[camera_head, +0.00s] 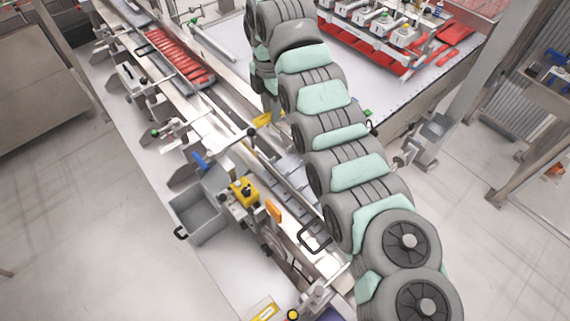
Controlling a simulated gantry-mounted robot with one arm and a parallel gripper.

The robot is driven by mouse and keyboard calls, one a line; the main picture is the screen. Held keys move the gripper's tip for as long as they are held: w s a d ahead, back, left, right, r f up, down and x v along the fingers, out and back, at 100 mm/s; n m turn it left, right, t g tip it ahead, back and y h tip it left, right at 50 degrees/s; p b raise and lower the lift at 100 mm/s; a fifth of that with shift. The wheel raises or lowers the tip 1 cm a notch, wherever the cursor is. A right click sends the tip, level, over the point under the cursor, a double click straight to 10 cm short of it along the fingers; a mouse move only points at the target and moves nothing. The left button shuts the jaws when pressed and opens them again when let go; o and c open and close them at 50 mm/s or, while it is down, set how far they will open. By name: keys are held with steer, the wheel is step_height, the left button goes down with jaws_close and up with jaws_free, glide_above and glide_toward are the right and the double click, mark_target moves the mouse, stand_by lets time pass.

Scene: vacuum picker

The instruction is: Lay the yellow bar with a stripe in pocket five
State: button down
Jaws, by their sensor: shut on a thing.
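A small yellow bar (262,119) shows at the lower end of my arm, over the rail in the upper middle of the head view. My gripper (268,112) is shut on it; the jaws are small and partly hidden behind my arm. I cannot make out a stripe on the bar at this size. I cannot pick out pocket five. A grey tray-like part (290,168) beside the rail, below the bar in the picture, is partly covered by my arm.
A red slotted rack (165,52) lies at upper left. A grey bin (198,215), a yellow button box (243,191), a blue piece (199,160) and an orange piece (273,210) are along the machine's left side. Clamps and handles line the rail. My arm hides much of the middle.

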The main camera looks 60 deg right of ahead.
steer(key=s+d+f+n, duration=0.1)
steer(key=s+d, duration=0.2)
steer(key=s, duration=0.1)
steer(key=p, duration=0.2)
glide_toward(287, 165)
step_height(287, 165, down, 2)
steer(key=shift+w+f, duration=0.15)
steer(key=shift+f, duration=0.4)
steer(key=shift+d, duration=0.1)
steer(key=shift+f+b, duration=0.35)
steer(key=shift+f, duration=0.15)
steer(key=shift+f, duration=0.1)
